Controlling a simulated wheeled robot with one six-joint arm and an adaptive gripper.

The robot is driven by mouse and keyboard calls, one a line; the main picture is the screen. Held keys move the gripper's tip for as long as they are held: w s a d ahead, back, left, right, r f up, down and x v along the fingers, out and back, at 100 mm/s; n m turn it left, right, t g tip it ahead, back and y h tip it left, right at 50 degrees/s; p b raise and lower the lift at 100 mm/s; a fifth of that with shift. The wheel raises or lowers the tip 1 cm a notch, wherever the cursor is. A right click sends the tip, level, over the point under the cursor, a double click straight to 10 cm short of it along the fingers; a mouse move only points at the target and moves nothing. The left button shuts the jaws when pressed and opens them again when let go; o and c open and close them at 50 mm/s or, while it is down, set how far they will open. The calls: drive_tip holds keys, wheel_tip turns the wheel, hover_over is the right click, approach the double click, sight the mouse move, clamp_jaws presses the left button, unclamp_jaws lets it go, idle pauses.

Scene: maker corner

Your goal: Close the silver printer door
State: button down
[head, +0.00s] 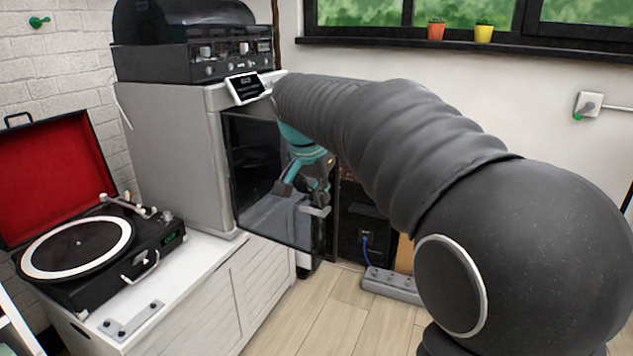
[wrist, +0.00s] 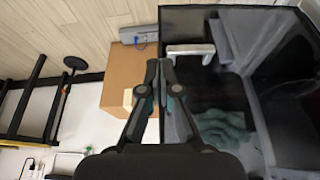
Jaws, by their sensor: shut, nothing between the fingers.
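The silver printer (head: 172,150) stands on a white cabinet. Its dark see-through door (head: 262,205) stands open, swung out from the front. The door fills the right side of the wrist view (wrist: 280,110). A pale bar handle (head: 316,211) is near its free edge; it also shows in the wrist view (wrist: 190,50). My gripper (head: 302,188) is shut and empty, near the door's free edge and just above the handle in the head view. In the wrist view its fingers (wrist: 159,70) are together beside the door edge. I cannot tell whether they touch the door.
A record player (head: 120,262) sits on the cabinet (head: 205,310) at left. A black machine (head: 190,45) stands on the printer. A power strip (head: 390,284) lies on the floor, and a cardboard box (wrist: 118,78) is beyond my fingers. Floor (head: 345,318) in front is clear.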

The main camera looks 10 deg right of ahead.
sight(335, 209)
drive_tip(key=shift+w+d+f, duration=0.55)
drive_tip(key=shift+w+d, duration=0.3)
drive_tip(key=shift+w, duration=0.1)
drive_tip(key=shift+w+d+f, duration=0.55)
drive_tip(key=shift+w+d, duration=0.25)
drive_tip(key=shift+w, duration=0.1)
